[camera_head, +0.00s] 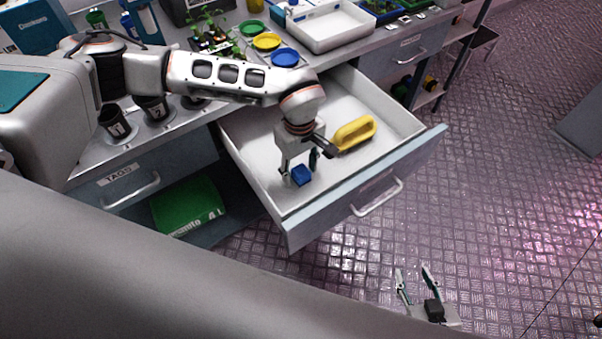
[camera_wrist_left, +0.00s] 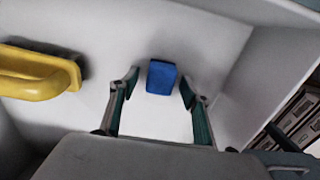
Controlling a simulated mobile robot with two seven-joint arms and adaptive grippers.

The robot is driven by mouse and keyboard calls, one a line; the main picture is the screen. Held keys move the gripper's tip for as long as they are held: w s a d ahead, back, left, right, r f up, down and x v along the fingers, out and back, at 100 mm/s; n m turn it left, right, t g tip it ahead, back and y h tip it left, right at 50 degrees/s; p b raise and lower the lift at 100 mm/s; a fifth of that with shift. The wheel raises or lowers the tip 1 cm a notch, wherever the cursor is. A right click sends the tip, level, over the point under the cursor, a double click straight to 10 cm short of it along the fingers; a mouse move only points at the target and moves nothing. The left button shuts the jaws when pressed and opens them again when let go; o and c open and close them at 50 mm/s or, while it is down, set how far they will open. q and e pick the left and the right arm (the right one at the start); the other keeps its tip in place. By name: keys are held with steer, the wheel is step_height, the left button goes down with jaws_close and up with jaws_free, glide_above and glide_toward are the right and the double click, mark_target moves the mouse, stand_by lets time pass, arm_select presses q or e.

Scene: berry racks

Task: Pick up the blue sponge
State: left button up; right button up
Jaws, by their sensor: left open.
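The blue sponge (camera_head: 302,175) is a small blue block on the white floor of the open drawer (camera_head: 262,172). My left gripper (camera_head: 300,172) is inside the drawer, pointing down, with its fingers on either side of the sponge in the head view. In the left wrist view the sponge (camera_wrist_left: 162,77) appears between and just beyond the open fingertips (camera_wrist_left: 160,88), with gaps on both sides. I cannot tell how high the fingertips are above the drawer floor. My right gripper (camera_head: 416,284) is open and empty above the metal floor at the bottom right.
A yellow-handled brush (camera_head: 354,132) lies in the drawer beside my left gripper; it also shows in the left wrist view (camera_wrist_left: 40,82). The drawer walls enclose the gripper. Black cups (camera_head: 155,108) and coloured dishes (camera_head: 266,41) stand on the counter behind.

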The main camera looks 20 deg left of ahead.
mark_target(300, 170)
arm_select(q)
steer(key=c, duration=0.9)
step_height(300, 170, up, 20)
steer(key=shift+p, duration=0.3)
steer(key=shift+c, duration=0.9)
steer(key=shift+s, duration=0.1)
